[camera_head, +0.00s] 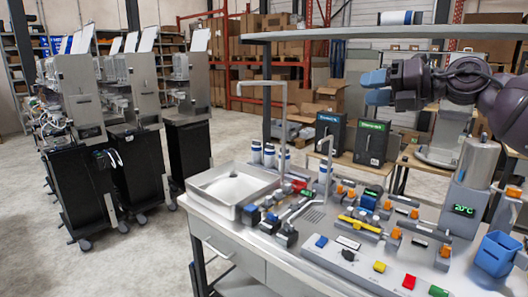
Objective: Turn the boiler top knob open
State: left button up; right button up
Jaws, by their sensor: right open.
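The boiler (476,165) is a steel cylinder on a grey stand at the right end of the bench. Its green display (463,210) reads 20°C. A small dark top knob (484,137) shows on its lid, too small to tell how it is turned. My right gripper (366,88) has two blue fingers spread apart, with nothing between them. It points left, above and to the left of the boiler, clear of it. My right arm comes in from the right edge, above the boiler. My left gripper is out of view.
The bench carries a sink (230,187) with a tall tap, a panel of orange-knobbed valves and coloured buttons (380,267), and a blue container (497,254) at right. A grey overhead shelf (400,32) runs above. Two black boxes (371,142) stand behind.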

jog(key=a+f+m+t+y, duration=0.3)
jog(key=a+f+m+t, duration=0.15)
jog(key=f+m, duration=0.35)
jog(key=s+d+f+m+t+h, duration=0.25)
jog(key=f+m+h, duration=0.4)
jog(key=f, duration=0.65)
jog(key=s+d+f+m+t+h, duration=0.1)
jog(key=s+f+m+t+h, duration=0.2)
jog(key=f+m, duration=0.8)
jog(key=s+d+f+m+g+h, duration=0.2)
jog(key=s+f+m, duration=0.3)
jog(key=s+f, duration=0.9)
jog(key=s+d+f+m+g+h, duration=0.3)
jog(key=s+f+m+g+h, duration=0.2)
jog(key=s+f, duration=0.9)
jog(key=shift+s+d+f, duration=0.15)
jog(key=shift+s+f, duration=0.15)
jog(key=shift+f, duration=0.3)
jog(key=shift+m, duration=0.25)
